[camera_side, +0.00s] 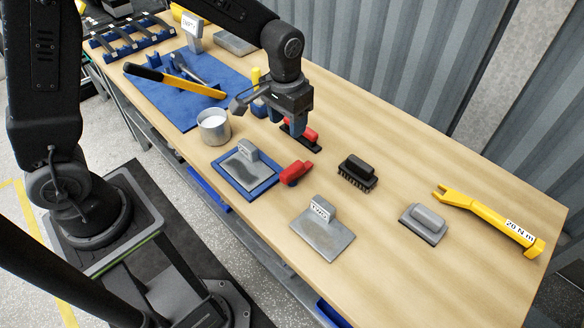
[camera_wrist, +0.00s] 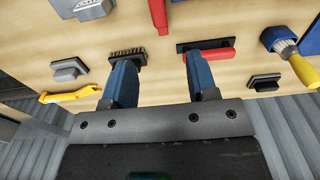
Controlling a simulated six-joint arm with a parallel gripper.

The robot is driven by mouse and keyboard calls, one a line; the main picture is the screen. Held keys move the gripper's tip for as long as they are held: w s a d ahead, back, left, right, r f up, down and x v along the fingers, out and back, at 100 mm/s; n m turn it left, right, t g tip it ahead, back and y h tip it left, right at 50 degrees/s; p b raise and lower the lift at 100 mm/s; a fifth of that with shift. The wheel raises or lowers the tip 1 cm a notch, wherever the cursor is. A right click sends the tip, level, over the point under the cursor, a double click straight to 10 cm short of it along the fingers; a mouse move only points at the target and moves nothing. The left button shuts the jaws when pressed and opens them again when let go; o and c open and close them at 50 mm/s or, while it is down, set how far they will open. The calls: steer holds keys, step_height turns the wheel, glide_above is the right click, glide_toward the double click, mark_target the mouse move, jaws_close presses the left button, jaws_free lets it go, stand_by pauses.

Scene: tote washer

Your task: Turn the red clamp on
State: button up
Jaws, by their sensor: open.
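A red lever-like piece, apparently the red clamp (camera_side: 296,172), lies at the right edge of the blue-framed fixture (camera_side: 269,190), which holds a grey plate with a raised block. In the wrist view the red clamp (camera_wrist: 158,15) is at the top middle, cut off by the edge. My gripper (camera_side: 293,130) points down behind it, apart from it. In the wrist view my gripper (camera_wrist: 160,63) has its blue fingers spread, with nothing between them. Its right finger overlaps a red-handled black tool (camera_wrist: 222,53), which also shows partly hidden in the side view (camera_side: 309,136).
A black brush (camera_side: 357,172), a grey plate with a labelled block (camera_side: 323,236), a grey-handled pad (camera_side: 423,222) and a yellow wrench (camera_side: 490,218) lie to the right. A metal cup (camera_side: 214,127) and blue mat (camera_side: 190,105) are left. Bare tabletop surrounds the tools.

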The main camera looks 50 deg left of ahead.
mark_target(292, 168)
steer(key=f, duration=1.6)
steer(key=shift+w+d, duration=0.25)
steer(key=shift+w, duration=0.15)
jaws_close()
